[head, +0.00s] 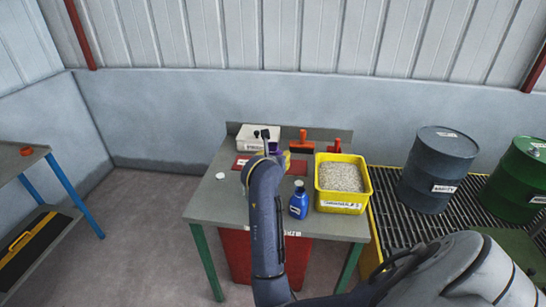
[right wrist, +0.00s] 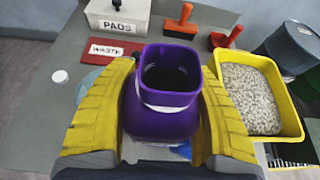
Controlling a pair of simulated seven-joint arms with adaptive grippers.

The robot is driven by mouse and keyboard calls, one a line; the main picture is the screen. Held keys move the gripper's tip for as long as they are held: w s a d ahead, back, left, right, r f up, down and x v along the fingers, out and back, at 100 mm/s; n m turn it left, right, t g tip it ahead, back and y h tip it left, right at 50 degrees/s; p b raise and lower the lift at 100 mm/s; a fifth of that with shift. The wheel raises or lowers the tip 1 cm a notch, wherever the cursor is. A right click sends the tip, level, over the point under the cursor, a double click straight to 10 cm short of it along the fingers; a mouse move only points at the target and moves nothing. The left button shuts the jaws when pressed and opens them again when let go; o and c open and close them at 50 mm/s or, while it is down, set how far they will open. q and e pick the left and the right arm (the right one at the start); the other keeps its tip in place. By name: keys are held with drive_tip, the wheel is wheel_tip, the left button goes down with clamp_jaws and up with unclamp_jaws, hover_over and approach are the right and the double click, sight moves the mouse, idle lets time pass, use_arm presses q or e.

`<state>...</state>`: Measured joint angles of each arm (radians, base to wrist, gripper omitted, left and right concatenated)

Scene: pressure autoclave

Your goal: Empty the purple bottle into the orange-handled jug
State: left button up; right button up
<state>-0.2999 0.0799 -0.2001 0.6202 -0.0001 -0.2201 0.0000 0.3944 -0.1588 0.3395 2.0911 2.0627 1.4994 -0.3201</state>
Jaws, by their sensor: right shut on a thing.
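My right gripper (right wrist: 168,100) has its yellow fingers shut on the purple bottle (right wrist: 160,122), one finger on each side. The bottle's square mouth is open and faces the wrist camera, and its inside looks dark. In the head view the purple bottle (head: 277,150) shows only in part behind my right arm, above the table. I cannot make out the orange-handled jug for certain. A pale blue round patch (right wrist: 87,79) is partly hidden by the left-hand finger in the wrist view. My left gripper is not in view.
On the table (head: 207,203) stand a blue bottle (head: 299,204), a yellow bin of granules (head: 342,200), a white PADS box (right wrist: 117,18), an orange-handled tool (right wrist: 180,20) and a red scoop (right wrist: 227,38). A white disc (head: 220,176) lies left. Drums (head: 437,170) stand right.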

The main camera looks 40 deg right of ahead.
drive_tip(key=shift+s+r, duration=0.1)
idle(0.4)
drive_tip(key=shift+r, duration=1.45)
drive_tip(key=shift+r, duration=0.1)
